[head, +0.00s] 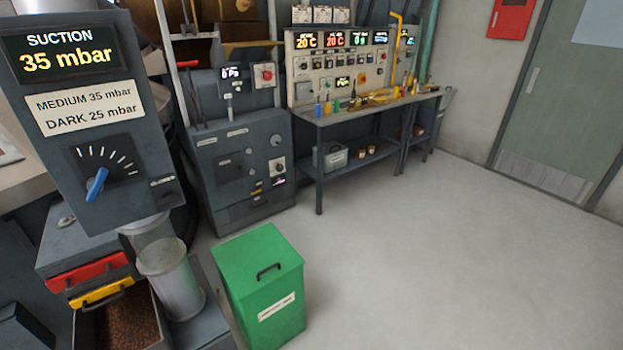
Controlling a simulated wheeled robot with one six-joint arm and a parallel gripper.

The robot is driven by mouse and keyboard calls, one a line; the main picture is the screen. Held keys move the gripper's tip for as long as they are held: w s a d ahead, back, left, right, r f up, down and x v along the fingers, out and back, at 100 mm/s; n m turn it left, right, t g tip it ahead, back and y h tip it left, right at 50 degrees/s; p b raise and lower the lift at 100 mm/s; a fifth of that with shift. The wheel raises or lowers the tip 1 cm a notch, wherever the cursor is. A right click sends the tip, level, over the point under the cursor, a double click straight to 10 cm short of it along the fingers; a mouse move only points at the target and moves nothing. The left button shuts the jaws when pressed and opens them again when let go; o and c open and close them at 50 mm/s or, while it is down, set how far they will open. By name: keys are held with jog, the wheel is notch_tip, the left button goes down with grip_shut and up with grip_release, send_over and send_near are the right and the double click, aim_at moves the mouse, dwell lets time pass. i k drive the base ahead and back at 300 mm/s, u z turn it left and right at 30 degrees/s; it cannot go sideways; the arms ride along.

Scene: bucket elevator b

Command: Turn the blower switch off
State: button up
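No part readable as a blower switch can be made out for certain. The suction panel (99,110) stands close at the left; its display (70,52) reads "SUCTION 35 mbar". A plate below it (86,108) reads "MEDIUM 35 mbar, DARK 25 mbar". A blue knob (96,185) sits on a white-marked dial, its pointer tilted up and slightly right. A small dark fitting (162,184) is at the panel's lower right; I cannot read it. A grey machine behind carries a red knob (266,75) and several dials. My gripper is not in view.
A green lidded bin (262,285) stands on the floor at front centre. A clear cylinder (172,280), red and yellow drawers (88,273) and a tray of brown granules are at lower left. A workbench (365,112) with instruments stands at the back. The floor at right is clear.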

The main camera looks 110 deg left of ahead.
aim_at(169, 197)
jog(key=u, duration=5.4)
jog(key=i, duration=0.65)
jog(key=z, duration=0.7)
